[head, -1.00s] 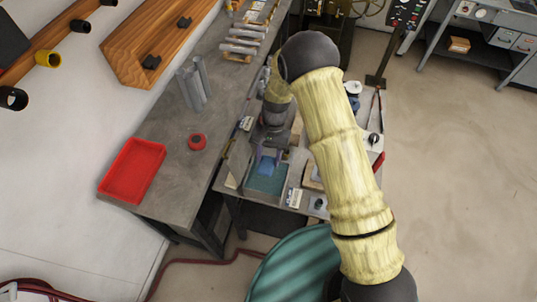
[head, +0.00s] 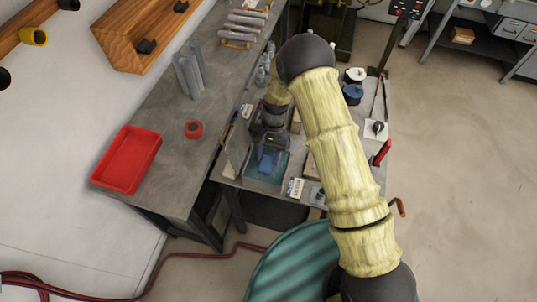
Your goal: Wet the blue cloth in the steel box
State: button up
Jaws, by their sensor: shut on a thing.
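The blue cloth (head: 265,164) hangs from my gripper (head: 268,149), which is shut on it. My arm comes down from above the small table, and the gripper's dark body hides part of the fingers. The steel box (head: 281,176) is an open box with teal liquid inside, at the near left of the small table. The cloth shows within the box's outline. I cannot tell how deep its lower end is in the liquid.
A grey bench (head: 163,155) on the left holds a red tray (head: 127,160) and a red tape roll (head: 194,129). A label card (head: 295,188) stands right of the box. Dark blue and white spools (head: 353,92) stand farther back. A teal drum (head: 295,270) is in front.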

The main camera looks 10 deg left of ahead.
jog(key=shift+f, duration=0.65)
dwell(0.9)
jog(key=shift+r+p, duration=1.95)
jog(key=shift+r, duration=1.6)
notch_tip(320, 180, up, 6)
jog(key=p, duration=0.3)
jog(key=shift+p, duration=0.4)
